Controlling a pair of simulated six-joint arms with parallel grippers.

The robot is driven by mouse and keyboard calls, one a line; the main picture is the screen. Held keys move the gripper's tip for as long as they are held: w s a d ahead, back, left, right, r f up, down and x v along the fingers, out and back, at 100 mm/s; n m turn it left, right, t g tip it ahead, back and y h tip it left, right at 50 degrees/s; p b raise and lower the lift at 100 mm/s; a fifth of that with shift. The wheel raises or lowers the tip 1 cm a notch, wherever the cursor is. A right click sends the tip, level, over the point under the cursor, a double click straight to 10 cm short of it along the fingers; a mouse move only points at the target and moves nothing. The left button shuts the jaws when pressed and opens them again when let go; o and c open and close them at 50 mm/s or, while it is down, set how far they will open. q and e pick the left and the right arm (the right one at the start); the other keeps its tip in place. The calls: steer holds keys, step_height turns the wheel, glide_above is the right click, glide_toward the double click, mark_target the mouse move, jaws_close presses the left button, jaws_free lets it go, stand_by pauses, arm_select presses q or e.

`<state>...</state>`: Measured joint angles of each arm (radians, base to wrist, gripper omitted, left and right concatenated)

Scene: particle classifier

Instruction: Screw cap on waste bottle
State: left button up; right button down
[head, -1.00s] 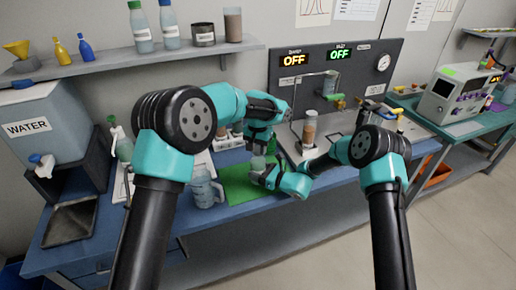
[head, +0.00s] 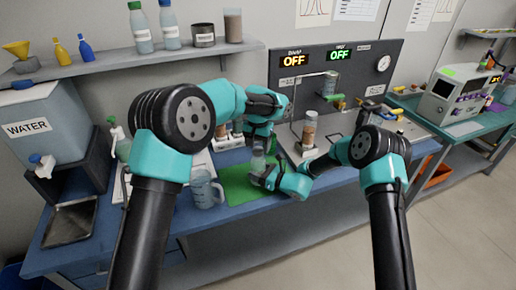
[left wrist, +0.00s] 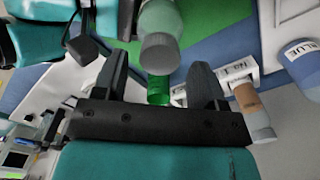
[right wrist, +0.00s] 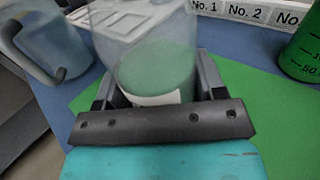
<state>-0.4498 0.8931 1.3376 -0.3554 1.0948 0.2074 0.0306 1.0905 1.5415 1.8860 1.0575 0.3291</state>
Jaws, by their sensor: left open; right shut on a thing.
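The waste bottle (right wrist: 155,70) is a see-through bottle with greenish liquid and a pale label. My right gripper (right wrist: 150,97) is shut around it low over the green mat; in the head view this gripper (head: 266,177) is below the left one. The bottle (head: 257,164) stands roughly upright. My left gripper (head: 260,149) is open just above it. In the left wrist view the bottle (left wrist: 163,20) shows a grey round end (left wrist: 160,53) beyond my open left fingers (left wrist: 160,85); I cannot tell whether this is the cap or how tightly it sits.
A clear jug (head: 205,190) stands left of the mat. A numbered rack (right wrist: 245,12) is behind. A brown-filled bottle (head: 309,128) stands on the apparatus at right.

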arm_select(q)
step_height(320, 180, up, 10)
stand_by(0.4)
arm_select(e)
steer(key=shift+c, duration=0.7)
jaws_free()
steer(key=shift+d, duration=0.15)
steer(key=v, duration=1.7)
steer(key=shift+s, duration=0.1)
